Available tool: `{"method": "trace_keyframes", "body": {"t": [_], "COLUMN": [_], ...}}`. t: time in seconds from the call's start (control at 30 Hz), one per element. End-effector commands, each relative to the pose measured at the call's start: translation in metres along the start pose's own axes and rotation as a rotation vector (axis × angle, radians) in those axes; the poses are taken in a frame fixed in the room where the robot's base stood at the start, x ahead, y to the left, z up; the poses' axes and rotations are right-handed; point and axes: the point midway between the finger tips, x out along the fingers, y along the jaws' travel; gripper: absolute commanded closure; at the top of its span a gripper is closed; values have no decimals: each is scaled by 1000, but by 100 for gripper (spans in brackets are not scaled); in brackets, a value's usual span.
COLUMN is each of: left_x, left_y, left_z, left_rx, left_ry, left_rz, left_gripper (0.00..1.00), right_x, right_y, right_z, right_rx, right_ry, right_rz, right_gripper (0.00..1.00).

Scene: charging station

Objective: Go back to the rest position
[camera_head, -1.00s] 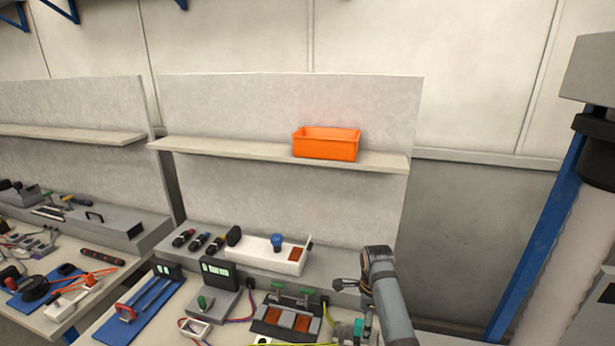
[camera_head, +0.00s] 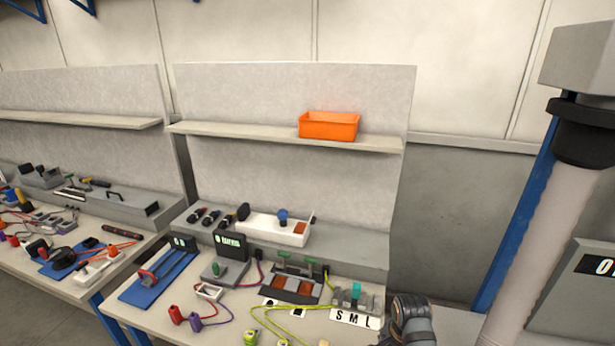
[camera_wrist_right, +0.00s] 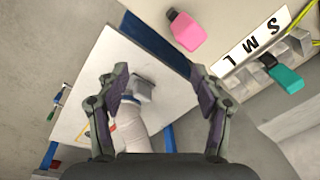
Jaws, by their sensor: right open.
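My right arm (camera_head: 410,318) shows at the bottom edge of the head view, at the right front corner of the workbench. Its gripper is cut off there. In the right wrist view my right gripper (camera_wrist_right: 160,100) is open, its two fingers wide apart with nothing between them. Beyond the fingers, lower down, are a white panel (camera_wrist_right: 110,60) and a pale cylindrical part. My left gripper is in no view.
The workbench (camera_head: 140,318) holds a blue mat (camera_head: 150,290), a white box (camera_head: 265,229) and a switch labelled S M L (camera_head: 355,318). An orange bin (camera_head: 328,126) stands on the shelf (camera_head: 230,131). A pink object (camera_wrist_right: 186,30) lies near the bench edge.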

Motion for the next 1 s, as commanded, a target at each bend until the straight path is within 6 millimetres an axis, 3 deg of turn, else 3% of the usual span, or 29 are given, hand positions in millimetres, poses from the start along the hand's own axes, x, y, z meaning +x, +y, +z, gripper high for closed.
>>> {"method": "trace_keyframes", "body": {"t": [0.1,0.3,0.5,0.77,1.0], "left_x": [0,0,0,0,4], "left_y": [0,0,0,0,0], "left_z": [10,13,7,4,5], "left_rx": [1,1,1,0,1], "left_ry": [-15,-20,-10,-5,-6], "left_rz": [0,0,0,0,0], "left_gripper": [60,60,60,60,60], "right_x": [2,-13,-35,-67,5], "right_y": [40,95,133,166,161], "right_z": [4,16,29,46,39], "right_rx": [-225,-615,-933,-1261,-1241], "right_ry": [33,96,150,205,178], "right_rz": [-22,-49,-64,-72,-56], "right_gripper": [33,33,33,33,33]}}
